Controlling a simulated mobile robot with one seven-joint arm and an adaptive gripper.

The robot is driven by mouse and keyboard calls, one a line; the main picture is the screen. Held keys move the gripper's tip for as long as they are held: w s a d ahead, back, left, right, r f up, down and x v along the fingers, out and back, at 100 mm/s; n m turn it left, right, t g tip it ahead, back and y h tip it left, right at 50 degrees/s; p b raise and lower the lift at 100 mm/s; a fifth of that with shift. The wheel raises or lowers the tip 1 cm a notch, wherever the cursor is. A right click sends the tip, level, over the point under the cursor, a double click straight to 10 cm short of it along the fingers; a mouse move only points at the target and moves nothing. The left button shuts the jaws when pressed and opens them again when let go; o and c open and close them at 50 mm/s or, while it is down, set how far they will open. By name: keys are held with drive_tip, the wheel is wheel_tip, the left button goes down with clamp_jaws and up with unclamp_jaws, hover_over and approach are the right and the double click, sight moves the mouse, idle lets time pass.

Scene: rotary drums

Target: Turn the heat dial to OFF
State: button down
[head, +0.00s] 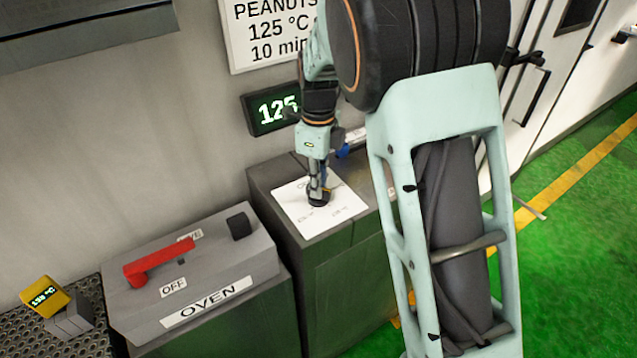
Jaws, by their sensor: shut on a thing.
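My gripper (318,190) points down at the white dial plate (338,213) on top of a grey cabinet. It is shut on the dark heat dial (320,200), which sits on the plate. The fingers cover part of the dial, and the direction of its pointer cannot be made out. The lettering around the plate is too small and partly hidden to read. A green-lit display (272,109) on the wall behind reads 125, its right end hidden by my arm.
An oven control box (215,293) with a red lever (158,262) and a black knob (239,226) stands left of the cabinet. A yellow temperature reader (43,296) lies at far left. A sign (262,36) reads PEANUTS, 125 °C. Green floor (570,250) is open at right.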

drive_tip(key=n, duration=0.4)
drive_tip(key=shift+n, duration=0.3)
drive_tip(key=n, duration=0.3)
drive_tip(key=shift+n, duration=0.4)
drive_tip(key=n+b, duration=0.1)
drive_tip(key=n, duration=1.2)
drive_tip(key=shift+r+n, duration=0.1)
drive_tip(key=shift+n, duration=0.2)
drive_tip(key=n, duration=0.3)
drive_tip(key=shift+n, duration=2)
drive_tip(key=c, duration=1.9)
unclamp_jaws()
drive_tip(key=shift+c, duration=0.2)
